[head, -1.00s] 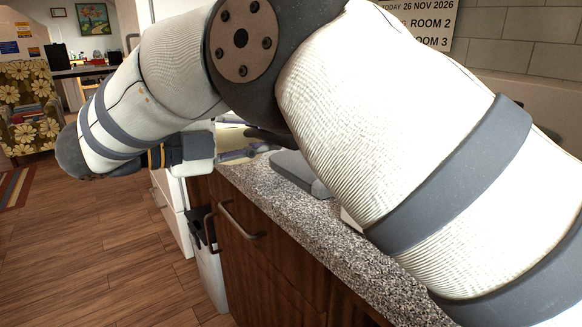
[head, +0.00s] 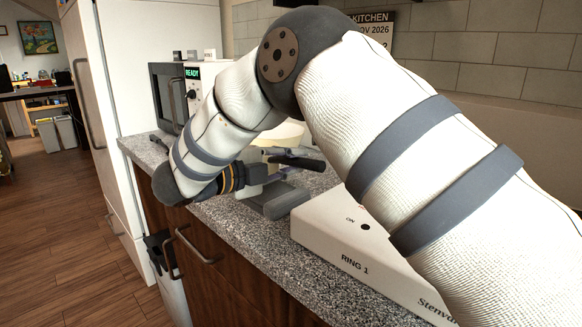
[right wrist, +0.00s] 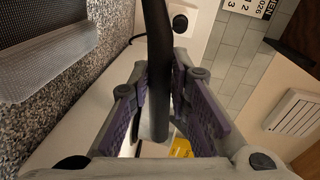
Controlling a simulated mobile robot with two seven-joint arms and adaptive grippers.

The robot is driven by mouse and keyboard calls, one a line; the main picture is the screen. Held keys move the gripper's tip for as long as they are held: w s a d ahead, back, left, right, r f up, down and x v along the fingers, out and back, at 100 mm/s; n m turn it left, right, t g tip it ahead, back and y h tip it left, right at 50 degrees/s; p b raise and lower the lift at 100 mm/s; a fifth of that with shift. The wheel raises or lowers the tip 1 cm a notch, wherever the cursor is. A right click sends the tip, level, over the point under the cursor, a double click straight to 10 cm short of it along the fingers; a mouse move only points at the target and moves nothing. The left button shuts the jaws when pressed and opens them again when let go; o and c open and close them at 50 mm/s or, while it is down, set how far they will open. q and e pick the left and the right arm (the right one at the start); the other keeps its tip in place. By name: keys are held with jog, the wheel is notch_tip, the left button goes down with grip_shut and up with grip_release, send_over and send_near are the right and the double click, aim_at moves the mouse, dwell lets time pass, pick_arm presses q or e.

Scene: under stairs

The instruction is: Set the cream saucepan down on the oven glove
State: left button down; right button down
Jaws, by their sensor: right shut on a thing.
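The cream saucepan (head: 284,133) shows in the head view behind my right forearm, largely hidden. Its dark handle (right wrist: 157,70) stands between the purple-padded fingers of my right gripper (right wrist: 166,100) in the right wrist view. My right gripper (head: 283,167) is shut on this handle above the counter. A grey flat thing (head: 277,201), which looks like the oven glove, lies on the counter just below the gripper. A grey textured surface (right wrist: 45,75) shows at upper left in the right wrist view; I cannot tell if it is the same thing. My left gripper is not in view.
A white hob marked RING 1 (head: 345,245) stands right of the grey thing. A microwave (head: 168,95) stands at the back left, beside a tall white fridge (head: 130,60). The speckled counter (head: 250,250) has a bare strip along its front edge.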

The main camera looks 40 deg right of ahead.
jog(key=shift+f, duration=0.75)
jog(key=shift+f, duration=0.1)
jog(key=c, duration=1.5)
grip_release()
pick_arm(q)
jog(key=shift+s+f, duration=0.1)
